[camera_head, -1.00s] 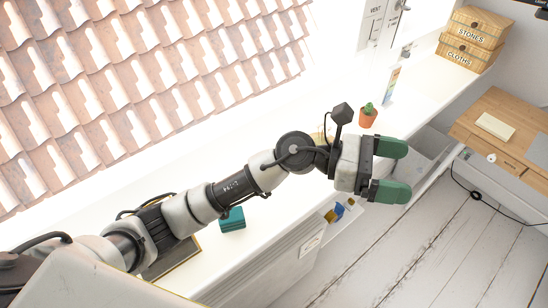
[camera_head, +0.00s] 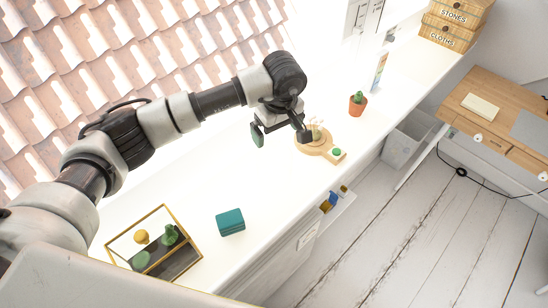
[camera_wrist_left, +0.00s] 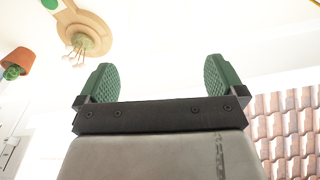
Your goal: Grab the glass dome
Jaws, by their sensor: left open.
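The glass dome (camera_head: 318,130) is hard to make out; it seems to stand on a round wooden base (camera_head: 312,148) with small stems inside. The base has a short extension with a green round piece (camera_head: 336,152). My left gripper (camera_head: 262,130) is to the left of the dome, apart from it, partly hidden behind its own wrist. In the left wrist view, its green fingers (camera_wrist_left: 159,75) are spread with nothing between them. The wooden base (camera_wrist_left: 92,32) shows there at upper left, outside the fingers. My right gripper is not in view.
A potted cactus (camera_head: 357,103) stands right of the dome. A teal box (camera_head: 230,222) and a gold-edged glass terrarium (camera_head: 155,245) are nearer on the white counter (camera_head: 270,200). Labelled wooden boxes (camera_head: 452,25) stand at the far end. The counter between teal box and dome is clear.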

